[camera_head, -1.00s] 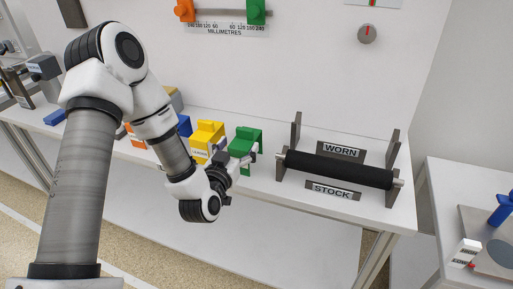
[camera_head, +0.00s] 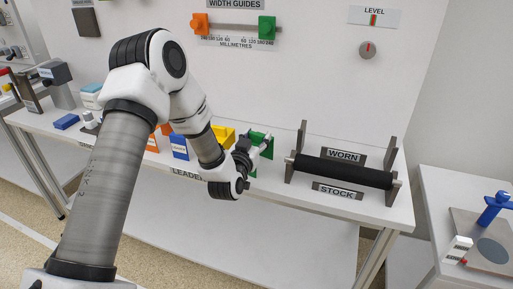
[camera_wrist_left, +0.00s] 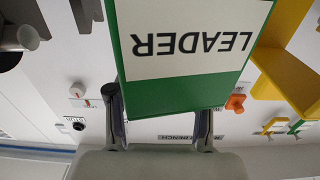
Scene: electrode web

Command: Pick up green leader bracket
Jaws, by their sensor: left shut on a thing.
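The green leader bracket (camera_head: 259,139) stands at the right end of the row of coloured brackets on the bench, left of the black roller. My left gripper (camera_head: 265,147) is at its front and partly hides it. In the left wrist view the green bracket (camera_wrist_left: 175,100) fills the space ahead of the gripper, its white LEADER label upside down. The two fingers (camera_wrist_left: 160,118) are shut on its sides. I cannot tell whether it is clear of the bench. My right gripper is not in view.
A yellow bracket (camera_head: 222,136) stands close to the left, with a blue one (camera_head: 179,147) beyond it. The black roller (camera_head: 343,170) rests on its stand to the right, by the WORN and STOCK labels. The wall rises behind the bench.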

